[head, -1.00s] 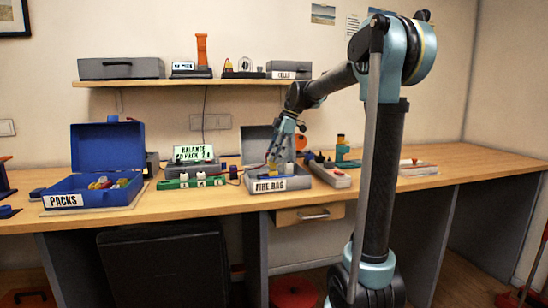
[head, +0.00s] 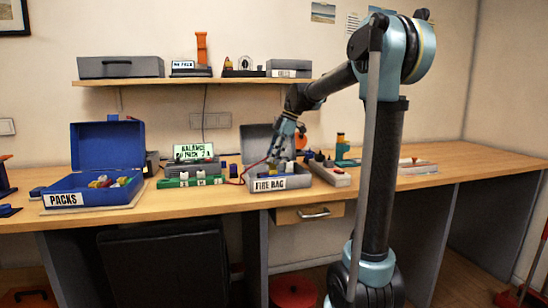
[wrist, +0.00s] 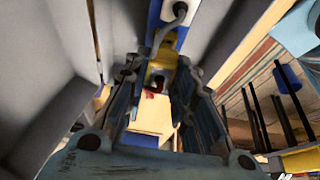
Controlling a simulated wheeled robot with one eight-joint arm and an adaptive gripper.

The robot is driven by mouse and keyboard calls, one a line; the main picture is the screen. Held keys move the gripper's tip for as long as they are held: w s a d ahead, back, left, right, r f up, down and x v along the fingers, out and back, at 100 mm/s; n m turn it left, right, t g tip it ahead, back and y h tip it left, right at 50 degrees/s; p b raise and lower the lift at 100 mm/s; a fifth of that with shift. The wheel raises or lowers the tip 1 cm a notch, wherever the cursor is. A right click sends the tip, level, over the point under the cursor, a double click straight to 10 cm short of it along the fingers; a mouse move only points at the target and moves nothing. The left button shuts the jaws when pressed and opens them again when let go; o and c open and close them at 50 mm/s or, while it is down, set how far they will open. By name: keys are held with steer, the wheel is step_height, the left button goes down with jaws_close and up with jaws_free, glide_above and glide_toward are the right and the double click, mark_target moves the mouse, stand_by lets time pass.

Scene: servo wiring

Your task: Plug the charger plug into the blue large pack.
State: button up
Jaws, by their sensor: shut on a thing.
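My gripper (head: 273,160) reaches down into the grey tray marked FIRE BAG. In the wrist view its fingers (wrist: 160,78) are closed around a yellow piece (wrist: 158,72), which looks like the charger plug. A blue body (wrist: 165,38) with a grey cable lies just past the fingertips, and it looks like the blue large pack. The fingers hide whether plug and pack touch. In the head view a thin red lead runs from the charger side to my fingertips. The charger (head: 193,170), with a lit BALANCE screen, stands left of the tray.
The FIRE BAG tray (head: 268,185) has a raised lid behind my gripper. A blue open case marked PACKS (head: 75,198) stands at the left. A small dark blue block (head: 233,171) stands between charger and tray.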

steer(key=shift+f, duration=0.7)
steer(key=o, duration=1.1)
steer(key=shift+o, duration=0.2)
steer(key=v, duration=1.1)
steer(key=shift+r, duration=0.4)
steer(key=shift+d, duration=0.2)
steer(key=s+d+f+m+t+h, duration=0.1)
steer(key=s+d+f+m, duration=0.4)
steer(key=s+f, duration=0.6)
steer(key=s+d+f+m+t+h, duration=0.1)
steer(key=s+d+f+m+h, duration=0.1)
steer(key=s+d+f+m, duration=0.4)
steer(key=s+d+f+m+t+h, duration=0.1)
steer(key=s+d+f+m, duration=0.5)
steer(key=s+f+m, duration=0.4)
steer(key=s+f, duration=0.5)
steer(key=s, duration=0.1)
steer(key=shift+f+t, duration=0.3)
steer(key=shift+f, duration=0.1)
